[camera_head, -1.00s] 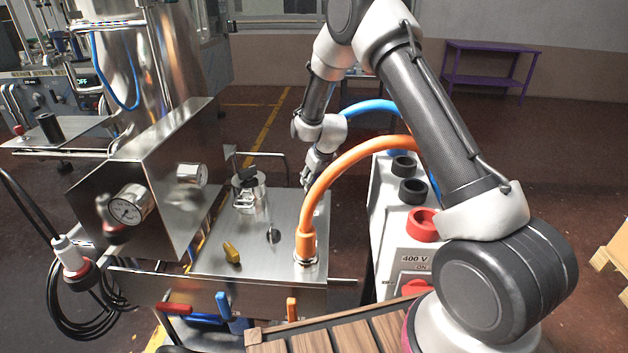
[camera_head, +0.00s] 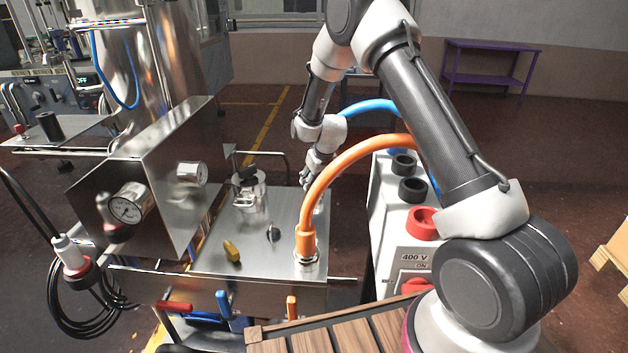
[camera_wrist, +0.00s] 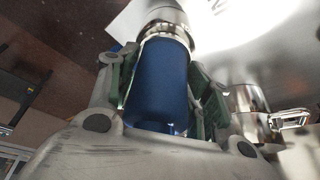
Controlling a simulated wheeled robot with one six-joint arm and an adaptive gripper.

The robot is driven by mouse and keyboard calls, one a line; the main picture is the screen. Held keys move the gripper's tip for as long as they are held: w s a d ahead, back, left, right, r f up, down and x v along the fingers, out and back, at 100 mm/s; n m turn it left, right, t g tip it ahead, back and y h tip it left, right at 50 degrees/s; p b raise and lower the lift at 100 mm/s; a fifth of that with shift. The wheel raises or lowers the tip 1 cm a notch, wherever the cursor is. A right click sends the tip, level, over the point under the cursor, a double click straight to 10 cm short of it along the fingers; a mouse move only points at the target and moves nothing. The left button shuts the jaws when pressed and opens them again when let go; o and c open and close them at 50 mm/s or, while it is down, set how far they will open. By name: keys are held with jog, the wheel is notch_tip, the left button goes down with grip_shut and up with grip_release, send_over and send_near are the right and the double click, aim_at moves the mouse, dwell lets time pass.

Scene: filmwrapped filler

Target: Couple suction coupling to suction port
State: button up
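In the wrist view a blue cylindrical coupling (camera_wrist: 158,85), which I take for the suction coupling, sits between the green-padded fingers of my gripper (camera_wrist: 160,95). Both fingers lie close against its sides. A bright metal collar (camera_wrist: 164,20) is at its far end. I cannot tell whether this collar belongs to the coupling or to the port, or whether they are seated. In the head view my gripper (camera_head: 308,180) is over the back right of the steel deck (camera_head: 265,222), partly hidden behind the orange hose. The suction port is not clearly visible there.
An orange hose (camera_head: 345,158) arches up from its fitting (camera_head: 306,250) on the deck, close to my gripper. A blue hose (camera_head: 368,106) runs behind it. A clamped metal fitting (camera_head: 248,195) stands left of it. A white 400 V cabinet (camera_head: 392,225) stands right.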

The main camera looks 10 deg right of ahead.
jog(key=shift+o, duration=1.3)
jog(key=v, duration=1.1)
jog(key=s+d+f+g, duration=0.1)
jog(key=s+g, duration=0.2)
jog(key=s, duration=0.5)
jog(key=s+d+r+m+t, duration=0.1)
jog(key=s+d+r, duration=0.3)
jog(key=s+r, duration=0.4)
jog(key=s+d+r+m+t+h, duration=0.1)
jog(key=s+d+r, duration=0.3)
jog(key=s+r, duration=0.4)
jog(key=s+d+r+m+t, duration=0.1)
jog(key=s+d+r, duration=0.3)
jog(key=s, duration=1.2)
jog(key=shift+d+r+m, duration=0.3)
jog(key=shift+r, duration=2)
